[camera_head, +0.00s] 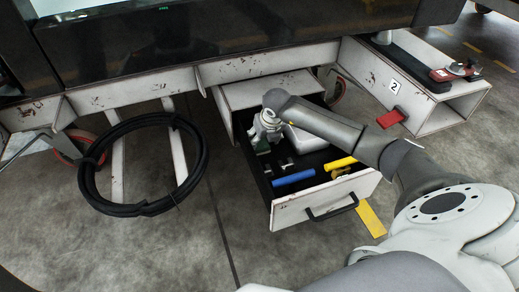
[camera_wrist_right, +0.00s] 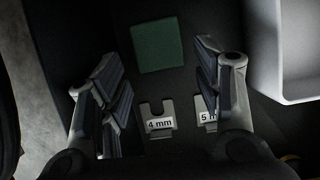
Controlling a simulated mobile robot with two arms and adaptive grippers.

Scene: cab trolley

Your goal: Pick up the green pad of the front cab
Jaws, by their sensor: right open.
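The green pad (camera_wrist_right: 157,46) is a flat square on the dark floor of the open drawer (camera_head: 318,203). In the right wrist view it lies at the top middle, beyond and between my fingers. My right gripper (camera_head: 265,130) reaches down into the drawer at its left back. In the wrist view the right gripper (camera_wrist_right: 157,63) is open, with one finger on each side and nothing between them touching. In the head view the arm and gripper mostly hide the pad's place. My left gripper is not in view.
Metal plates marked 4 mm (camera_wrist_right: 159,122) and 5 mm (camera_wrist_right: 207,117) lie nearer than the pad. A white bin (camera_wrist_right: 290,55) stands to the right. The drawer also holds a blue cylinder (camera_head: 293,179) and a yellow one (camera_head: 340,163). A black hose coil (camera_head: 86,183) hangs left.

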